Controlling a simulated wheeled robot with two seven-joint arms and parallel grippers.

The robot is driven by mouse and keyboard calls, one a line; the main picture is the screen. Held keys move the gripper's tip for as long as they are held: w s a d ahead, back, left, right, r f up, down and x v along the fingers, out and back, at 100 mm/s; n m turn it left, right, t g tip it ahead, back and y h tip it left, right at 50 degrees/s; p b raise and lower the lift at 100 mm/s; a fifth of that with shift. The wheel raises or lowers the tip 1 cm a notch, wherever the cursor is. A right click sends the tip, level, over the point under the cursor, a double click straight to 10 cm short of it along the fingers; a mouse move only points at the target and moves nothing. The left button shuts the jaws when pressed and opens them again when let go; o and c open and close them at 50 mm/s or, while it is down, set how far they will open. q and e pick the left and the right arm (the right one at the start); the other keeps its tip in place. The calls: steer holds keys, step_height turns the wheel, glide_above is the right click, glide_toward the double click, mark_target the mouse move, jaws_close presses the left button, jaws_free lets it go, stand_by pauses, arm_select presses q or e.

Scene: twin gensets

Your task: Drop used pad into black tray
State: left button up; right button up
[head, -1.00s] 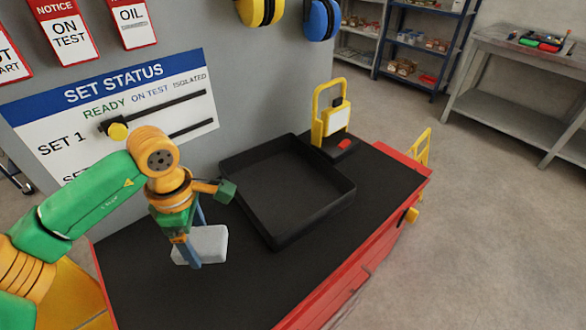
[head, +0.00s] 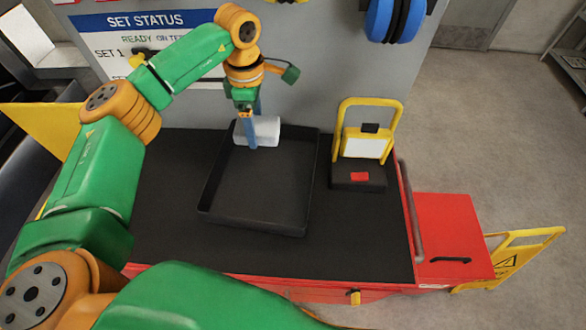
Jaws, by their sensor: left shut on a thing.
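The used pad (head: 267,130) is a pale grey-white block. My left gripper (head: 251,140) is shut on it, with blue fingers pointing down. The black tray (head: 256,223) is a shallow square tray with raised walls on the dark bench top. The pad shows over the tray's back left part, near its rear wall. I cannot tell how high above the tray floor it is. The tray looks empty. My right gripper is not in view.
A yellow-framed stand with a dark base (head: 358,177) and red button is right of the tray. The dark bench top (head: 165,215) is clear left of the tray. A status board (head: 170,40) is on the grey wall behind. A yellow floor sign (head: 515,258) stands at right.

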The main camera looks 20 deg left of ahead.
arm_select(q)
steer(key=shift+a+f, duration=0.1)
steer(key=shift+f, duration=0.1)
steer(key=f+b, duration=0.1)
steer(key=a+f+b, duration=0.1)
steer(key=f+b, duration=0.1)
steer(key=shift+s+a+f, duration=0.3)
steer(key=shift+a+f, duration=0.05)
steer(key=shift+w+d+f+b, duration=0.1)
steer(key=shift+d+f+b, duration=0.1)
steer(key=shift+f+b, duration=0.35)
steer(key=shift+w+d+f+b, duration=0.1)
steer(key=shift+d+f+b, duration=0.05)
steer(key=shift+f+b, duration=0.35)
steer(key=o, duration=1.2)
steer(key=shift+s+a+r, duration=0.1)
steer(key=shift+s, duration=0.05)
steer(key=shift+c, duration=0.2)
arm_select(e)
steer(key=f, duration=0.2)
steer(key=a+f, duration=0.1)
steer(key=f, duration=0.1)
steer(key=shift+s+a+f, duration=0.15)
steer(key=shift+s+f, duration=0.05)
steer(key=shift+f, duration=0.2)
